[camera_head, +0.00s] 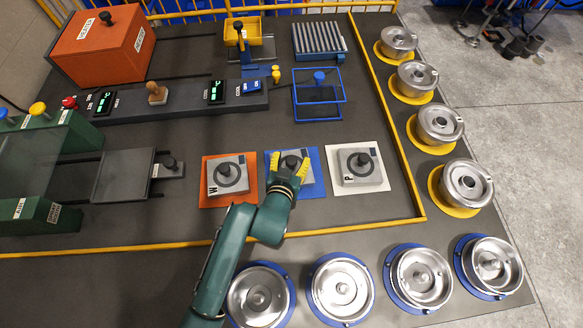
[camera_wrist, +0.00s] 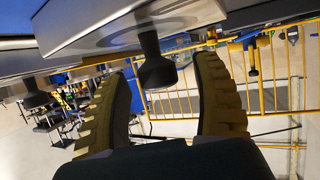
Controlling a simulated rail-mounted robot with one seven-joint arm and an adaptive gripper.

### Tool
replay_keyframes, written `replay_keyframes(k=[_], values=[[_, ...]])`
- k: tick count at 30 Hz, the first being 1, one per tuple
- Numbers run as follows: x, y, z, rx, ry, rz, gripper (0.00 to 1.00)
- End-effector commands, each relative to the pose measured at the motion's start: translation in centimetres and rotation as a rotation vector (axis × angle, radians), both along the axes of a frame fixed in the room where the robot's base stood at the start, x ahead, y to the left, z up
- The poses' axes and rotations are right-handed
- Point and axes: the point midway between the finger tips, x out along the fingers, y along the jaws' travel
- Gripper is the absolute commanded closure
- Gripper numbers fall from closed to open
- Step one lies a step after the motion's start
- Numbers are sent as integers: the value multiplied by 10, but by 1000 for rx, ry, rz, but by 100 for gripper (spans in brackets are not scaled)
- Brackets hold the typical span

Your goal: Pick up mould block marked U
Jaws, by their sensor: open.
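A grey mould block (camera_head: 309,180) lies on the blue mat (camera_head: 317,190), the middle of three mats. My gripper (camera_head: 291,163) is over it, open, with a yellow finger on either side of its centre. My gripper and arm hide most of the block, and I cannot read its letter. In the wrist view, the block (camera_wrist: 130,22) is at the top and its black knob (camera_wrist: 156,65) shows between the two spread fingers. I see gaps beside the knob; the fingers do not clamp it.
The block marked W (camera_head: 227,176) is to the left on an orange mat, and the block marked P (camera_head: 358,168) to the right on a white mat. A blue wire frame (camera_head: 319,100) stands behind. Several round metal moulds (camera_head: 341,289) line the front and right.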

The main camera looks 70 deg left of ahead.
Motion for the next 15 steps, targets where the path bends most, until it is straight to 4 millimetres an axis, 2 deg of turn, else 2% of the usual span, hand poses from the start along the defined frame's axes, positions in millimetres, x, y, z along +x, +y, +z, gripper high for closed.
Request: replay_keyframes(k=[7, 15], values=[[1, 2, -1, -2, 1, 0, 34], [1, 2, -1, 0, 1, 0, 85]])
